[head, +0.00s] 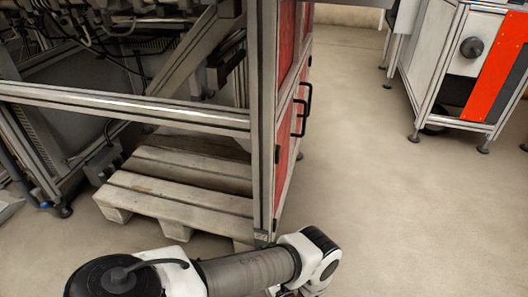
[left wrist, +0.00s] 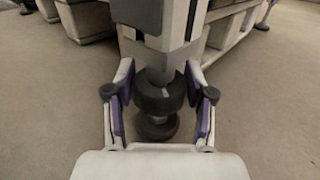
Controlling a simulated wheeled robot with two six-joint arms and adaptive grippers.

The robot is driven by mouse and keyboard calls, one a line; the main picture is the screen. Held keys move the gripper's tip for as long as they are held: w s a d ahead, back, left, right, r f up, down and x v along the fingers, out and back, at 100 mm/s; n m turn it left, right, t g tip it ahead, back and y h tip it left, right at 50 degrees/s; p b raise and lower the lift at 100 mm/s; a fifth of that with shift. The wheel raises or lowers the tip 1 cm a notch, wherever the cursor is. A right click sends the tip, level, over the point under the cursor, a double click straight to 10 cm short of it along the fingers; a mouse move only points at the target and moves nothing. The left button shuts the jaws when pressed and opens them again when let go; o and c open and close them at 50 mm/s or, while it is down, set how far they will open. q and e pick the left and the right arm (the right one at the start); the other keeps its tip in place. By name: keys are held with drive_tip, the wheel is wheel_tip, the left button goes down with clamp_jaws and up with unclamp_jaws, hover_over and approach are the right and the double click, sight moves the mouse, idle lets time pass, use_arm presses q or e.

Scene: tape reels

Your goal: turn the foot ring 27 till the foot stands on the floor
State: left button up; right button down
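The foot ring 27 (left wrist: 160,94) is a thick dark ring under the pale corner post (left wrist: 160,57) of the machine frame in the left wrist view. The dark round foot (left wrist: 157,127) shows below it; I cannot tell whether it touches the floor. My left gripper (left wrist: 158,82) is open, its purple-padded fingers on either side of the ring with a narrow gap at each side. In the head view the corner post (head: 264,130) ends in a small label (head: 262,238); my left arm hides the ring and foot there. My right gripper is not in view.
A wooden pallet (head: 180,185) stands under the frame left of the post. A red door with a black handle (head: 303,110) is on the frame's right side. A white and orange machine (head: 450,60) stands at the right. The floor (head: 400,210) between is clear.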

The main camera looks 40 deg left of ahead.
use_arm(q)
drive_tip(key=shift+c, duration=0.8)
drive_tip(key=shift+m+t, duration=0.4)
drive_tip(key=shift+t, duration=0.1)
drive_tip(key=m+t+h+p, duration=0.1)
drive_tip(key=m+t+h, duration=0.1)
drive_tip(key=t, duration=0.1)
drive_tip(key=shift+s+r+t, duration=0.1)
drive_tip(key=shift+t, duration=0.2)
drive_tip(key=m+t+h+p, duration=0.1)
drive_tip(key=m+t+h, duration=0.2)
drive_tip(key=shift+a+m+p, duration=0.1)
drive_tip(key=shift+m+p, duration=0.2)
drive_tip(key=shift+p, duration=0.1)
drive_tip(key=shift+m+t+h+p, duration=0.55)
drive_tip(key=shift+m+t+h, duration=0.55)
drive_tip(key=shift+h, duration=0.5)
drive_tip(key=o, duration=1.2)
